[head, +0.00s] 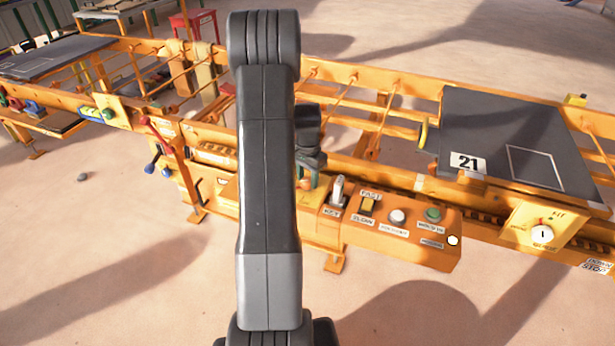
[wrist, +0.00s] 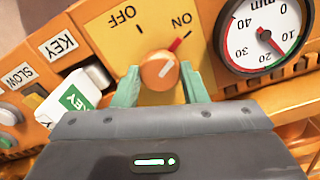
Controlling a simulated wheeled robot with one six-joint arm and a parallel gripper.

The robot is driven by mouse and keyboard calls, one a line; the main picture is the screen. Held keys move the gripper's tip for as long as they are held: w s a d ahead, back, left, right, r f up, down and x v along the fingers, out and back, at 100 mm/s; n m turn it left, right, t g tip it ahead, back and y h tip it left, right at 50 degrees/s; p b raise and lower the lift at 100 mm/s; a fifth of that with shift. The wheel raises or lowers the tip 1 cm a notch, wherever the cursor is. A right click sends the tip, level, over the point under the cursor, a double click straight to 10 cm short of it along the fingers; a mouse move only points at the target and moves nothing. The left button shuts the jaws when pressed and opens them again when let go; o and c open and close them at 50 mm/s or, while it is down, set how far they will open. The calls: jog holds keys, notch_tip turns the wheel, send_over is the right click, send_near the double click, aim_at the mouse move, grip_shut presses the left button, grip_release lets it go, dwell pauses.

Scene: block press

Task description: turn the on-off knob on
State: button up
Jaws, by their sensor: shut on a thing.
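The on-off knob (wrist: 158,72) is a round orange knob on a yellow plate (wrist: 104,38) marked OFF and ON, in the wrist view.
A dial gauge (wrist: 264,34) in mm sits close right of the plate. A key with a KEY tag (wrist: 72,101) is close on the left. In the head view, an orange control box (head: 418,253) with a green button (head: 433,214) stands right of my arm.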

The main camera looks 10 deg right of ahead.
aim_at(308, 180)
jog(key=shift+m, duration=0.5)
jog(key=o, duration=1)
jog(key=shift+r, duration=0.15)
notch_tip(308, 180, up, 14)
jog(key=shift+f+p, duration=0.2)
jog(key=shift+p, duration=0.55)
jog(key=shift+f, duration=0.1)
